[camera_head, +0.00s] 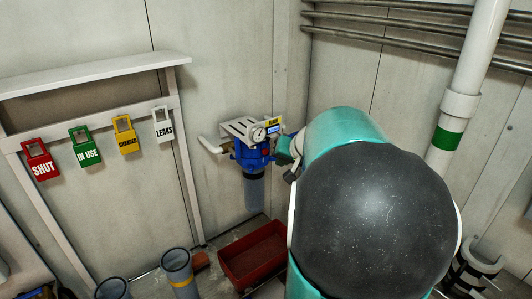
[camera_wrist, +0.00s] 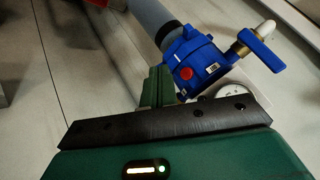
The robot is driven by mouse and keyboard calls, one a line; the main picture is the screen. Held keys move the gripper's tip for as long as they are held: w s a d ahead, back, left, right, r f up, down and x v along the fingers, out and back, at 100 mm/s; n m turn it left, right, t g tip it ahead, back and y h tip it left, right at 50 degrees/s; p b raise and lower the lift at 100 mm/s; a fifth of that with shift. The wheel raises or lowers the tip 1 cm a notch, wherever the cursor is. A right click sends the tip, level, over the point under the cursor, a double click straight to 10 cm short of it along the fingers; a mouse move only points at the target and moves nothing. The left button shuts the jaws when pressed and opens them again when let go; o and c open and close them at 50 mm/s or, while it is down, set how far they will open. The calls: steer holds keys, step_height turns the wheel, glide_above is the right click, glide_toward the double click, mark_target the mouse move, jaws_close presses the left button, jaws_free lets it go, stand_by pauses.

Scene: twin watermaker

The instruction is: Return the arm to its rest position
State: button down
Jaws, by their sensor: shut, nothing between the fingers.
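My teal arm with its dark rounded joint fills the middle right of the head view. My gripper (camera_head: 287,158) is mostly hidden behind the arm there, just right of the blue filter head (camera_head: 250,153). In the wrist view my gripper's green fingers (camera_wrist: 157,86) are together with nothing between them. They are beside the blue filter head (camera_wrist: 196,60), which has a red button (camera_wrist: 186,71). I cannot tell whether they touch it. A brass valve with a blue handle (camera_wrist: 262,48) and a partly hidden gauge (camera_wrist: 232,90) are to the right.
Red, green, yellow and white tags hang on a white rack (camera_head: 85,80) at left. A red bin (camera_head: 253,254) and grey cylinders (camera_head: 178,268) stand below. A white pipe (camera_head: 470,75) and metal wall pipes (camera_head: 400,20) are at right.

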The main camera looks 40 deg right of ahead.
steer(key=shift+s+a, duration=0.1)
steer(key=shift+s, duration=0.6)
steer(key=shift+a, duration=0.1)
steer(key=a+r+n+g+y, duration=0.15)
steer(key=a+n, duration=0.35)
steer(key=a, duration=1.5)
steer(key=s+a+f+n+g, duration=0.1)
steer(key=s+a+n, duration=0.3)
steer(key=s+a, duration=0.8)
steer(key=a, duration=0.3)
steer(key=shift+a+f+n, duration=0.3)
steer(key=shift+f+n, duration=0.1)
steer(key=shift+g, duration=0.25)
